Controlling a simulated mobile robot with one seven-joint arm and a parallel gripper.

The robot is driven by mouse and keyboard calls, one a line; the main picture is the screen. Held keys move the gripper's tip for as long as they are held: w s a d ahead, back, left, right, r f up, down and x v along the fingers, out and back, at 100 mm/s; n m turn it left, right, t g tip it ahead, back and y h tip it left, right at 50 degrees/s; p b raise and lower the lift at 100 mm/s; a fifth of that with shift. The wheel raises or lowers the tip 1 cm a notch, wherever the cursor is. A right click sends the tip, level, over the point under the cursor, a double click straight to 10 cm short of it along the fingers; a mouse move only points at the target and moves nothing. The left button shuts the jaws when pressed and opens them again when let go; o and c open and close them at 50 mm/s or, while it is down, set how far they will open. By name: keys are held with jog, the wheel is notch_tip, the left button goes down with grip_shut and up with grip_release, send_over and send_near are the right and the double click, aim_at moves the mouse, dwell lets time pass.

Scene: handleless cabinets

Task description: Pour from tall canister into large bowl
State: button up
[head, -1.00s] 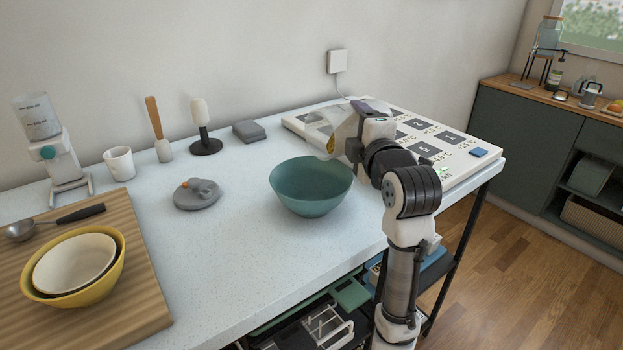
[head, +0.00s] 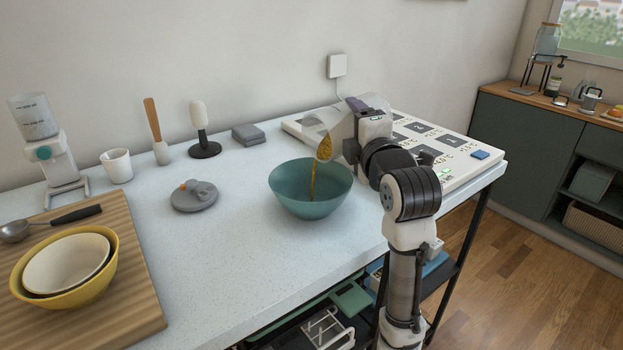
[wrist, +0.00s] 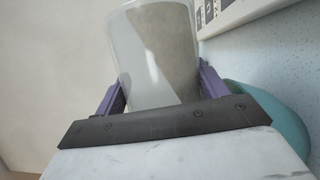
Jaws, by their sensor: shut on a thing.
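The tall canister (head: 338,124) is clear and see-through, with golden-brown contents at its lower left end. My gripper (wrist: 158,88) is shut on it, with a purple finger on each side in the wrist view. The canister is tilted, its mouth down to the left above the large bowl. A golden-brown stream (head: 313,180) runs from the mouth down into the bowl. The large teal bowl (head: 310,201) stands upright on the counter; its inside bottom is hidden by the near wall. Part of the bowl shows at the right of the wrist view (wrist: 272,112).
A white panel with dark squares (head: 440,135) lies behind and right of my gripper. A grey lid (head: 194,198) lies left of the bowl. A wooden board (head: 130,260) with nested bowls (head: 65,265) is at the left. The counter before the bowl is clear.

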aim_at(349, 123)
jog(key=shift+s+a+r+n+t+y+b, duration=0.25)
jog(key=shift+a+r+n+b, duration=0.15)
jog(key=shift+n+b, duration=0.45)
jog(key=shift+s+a+r+n+t+y+b, duration=0.2)
jog(key=shift+r+n+b, duration=0.25)
jog(key=shift+n+b, duration=0.35)
jog(key=shift+s+a+r+n+t+y+b, duration=0.15)
jog(key=shift+s+a+r+n+t+b, duration=0.2)
jog(key=shift+n+b, duration=0.5)
dwell(3.1)
